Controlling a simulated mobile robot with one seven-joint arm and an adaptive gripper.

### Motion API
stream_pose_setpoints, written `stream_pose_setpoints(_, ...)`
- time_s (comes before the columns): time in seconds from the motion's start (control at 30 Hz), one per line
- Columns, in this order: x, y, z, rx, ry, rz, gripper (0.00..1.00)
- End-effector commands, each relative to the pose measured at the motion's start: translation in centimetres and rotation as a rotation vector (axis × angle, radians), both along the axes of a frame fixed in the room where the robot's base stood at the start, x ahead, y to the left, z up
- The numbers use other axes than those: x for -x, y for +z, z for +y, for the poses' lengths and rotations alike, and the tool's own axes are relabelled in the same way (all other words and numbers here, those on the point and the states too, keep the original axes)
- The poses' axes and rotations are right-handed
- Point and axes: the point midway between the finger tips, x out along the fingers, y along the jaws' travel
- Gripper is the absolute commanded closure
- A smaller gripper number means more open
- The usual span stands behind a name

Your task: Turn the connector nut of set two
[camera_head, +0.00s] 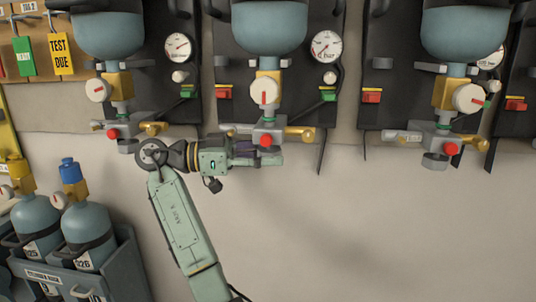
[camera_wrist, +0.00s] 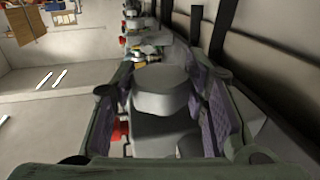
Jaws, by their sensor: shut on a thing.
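The connector nut (camera_wrist: 160,92) is a grey, faceted piece that shows large between my fingers in the wrist view. My gripper (camera_head: 268,152) is green with purple pads and reaches in from the left, just under the grey valve body of the middle set (camera_head: 270,30). In the wrist view my gripper (camera_wrist: 162,95) is shut on the nut, one pad on each side. In the head view my fingers mostly hide the nut. The middle set has a gauge (camera_head: 326,46), a red knob (camera_head: 266,141) and a brass fitting (camera_head: 300,133).
A similar set hangs at the left (camera_head: 108,30) and another at the right (camera_head: 464,30), with part of one more at the far right edge. Spare cylinders (camera_head: 88,235) stand in a rack at lower left. The wall (camera_head: 380,220) below right is clear.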

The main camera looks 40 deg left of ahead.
Motion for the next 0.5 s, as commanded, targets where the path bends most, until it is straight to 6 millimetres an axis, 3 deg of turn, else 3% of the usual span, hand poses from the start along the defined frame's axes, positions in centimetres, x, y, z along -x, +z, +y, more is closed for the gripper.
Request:
stream_pose_setpoints(0.47,-0.07,-0.01,-0.12,-0.002,-0.017,0.002,0.87)
stream_pose_setpoints(0.5,-0.07,-0.01,-0.12,-0.002,-0.017,0.002,0.58)
